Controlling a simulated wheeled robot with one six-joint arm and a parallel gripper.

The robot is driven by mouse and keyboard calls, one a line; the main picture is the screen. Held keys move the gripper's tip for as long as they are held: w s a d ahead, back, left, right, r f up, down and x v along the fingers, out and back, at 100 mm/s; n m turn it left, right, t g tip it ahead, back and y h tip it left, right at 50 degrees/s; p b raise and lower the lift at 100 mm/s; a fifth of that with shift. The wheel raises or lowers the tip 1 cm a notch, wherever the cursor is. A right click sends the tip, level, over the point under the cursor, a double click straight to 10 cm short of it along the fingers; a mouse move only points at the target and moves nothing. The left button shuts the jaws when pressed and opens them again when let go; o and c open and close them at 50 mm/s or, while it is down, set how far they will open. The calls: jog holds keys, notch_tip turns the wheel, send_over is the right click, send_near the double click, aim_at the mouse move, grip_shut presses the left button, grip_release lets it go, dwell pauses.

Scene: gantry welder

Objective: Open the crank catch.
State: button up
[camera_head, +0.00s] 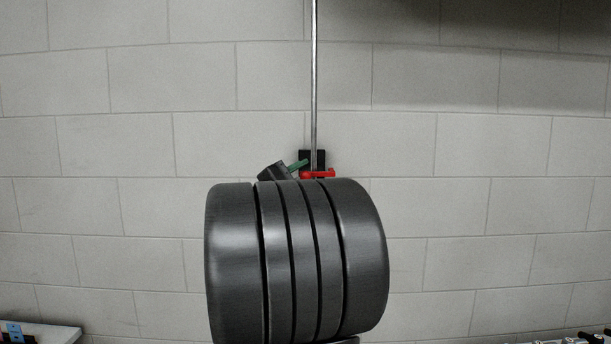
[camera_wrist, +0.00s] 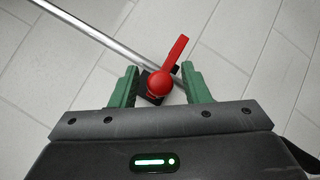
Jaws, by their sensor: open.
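The crank catch is a red lever with a round hub (camera_wrist: 160,82) in the wrist view, on a dark block at a metal pipe. Its handle points up and slightly right there. In the head view the red lever (camera_head: 318,174) lies about level, pointing right, on a black wall plate (camera_head: 306,158). My gripper (camera_wrist: 160,84) is open, with a green finger on each side of the red hub in the picture. I cannot tell whether either finger touches it. In the head view one green finger (camera_head: 298,165) shows just left of the lever; my dark arm hides the area below.
A thin metal pipe (camera_head: 314,80) runs up the pale block wall (camera_head: 480,140) from the catch. A table corner with small items (camera_head: 40,333) is at the lower left. More items (camera_head: 575,338) are at the lower right. The wall around the catch is clear.

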grip_shut()
jog(key=shift+s+d+b, duration=0.1)
jog(key=shift+b, duration=0.2)
